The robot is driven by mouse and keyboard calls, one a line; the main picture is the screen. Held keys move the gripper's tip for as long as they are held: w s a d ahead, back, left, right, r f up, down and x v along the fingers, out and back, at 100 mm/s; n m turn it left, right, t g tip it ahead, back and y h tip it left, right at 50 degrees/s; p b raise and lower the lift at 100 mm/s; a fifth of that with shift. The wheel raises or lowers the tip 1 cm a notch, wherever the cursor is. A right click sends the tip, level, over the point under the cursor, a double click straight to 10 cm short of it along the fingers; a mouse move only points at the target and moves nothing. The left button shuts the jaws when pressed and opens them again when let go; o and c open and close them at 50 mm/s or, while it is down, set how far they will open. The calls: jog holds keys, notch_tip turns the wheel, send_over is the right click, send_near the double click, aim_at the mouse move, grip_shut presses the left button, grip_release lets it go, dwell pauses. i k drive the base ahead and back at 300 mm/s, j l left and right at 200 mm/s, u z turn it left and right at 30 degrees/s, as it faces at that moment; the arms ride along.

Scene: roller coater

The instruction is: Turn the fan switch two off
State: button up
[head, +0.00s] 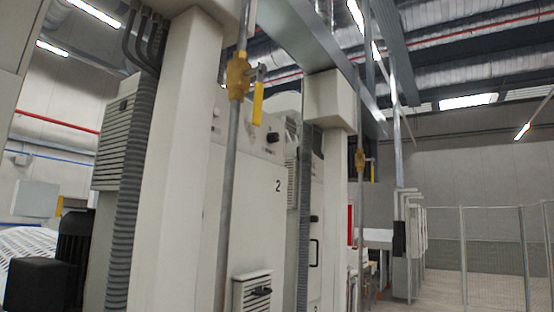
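A pale machine panel (245,225) marked with a "2" (278,186) stands in the middle of the head view. A black knob (273,134) sits high on this panel, above the number. I cannot tell which of these is fan switch two, or how either is set. My gripper is not in view, so its distance from the panel does not show.
A pale column (180,165) and a vertical metal pipe (230,190) stand before the panel. The pipe carries a brass valve (238,75) with a yellow handle (257,104). A second pipe (361,215) stands further right. Open floor (440,295) and a mesh fence (490,245) lie at far right.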

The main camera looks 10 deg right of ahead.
aim_at(271, 137)
jog(key=i+l+u, duration=0.1)
jog(key=i+l, duration=0.65)
jog(key=i+l+u, duration=0.15)
jog(key=i+l, duration=0.6)
jog(key=l, duration=0.2)
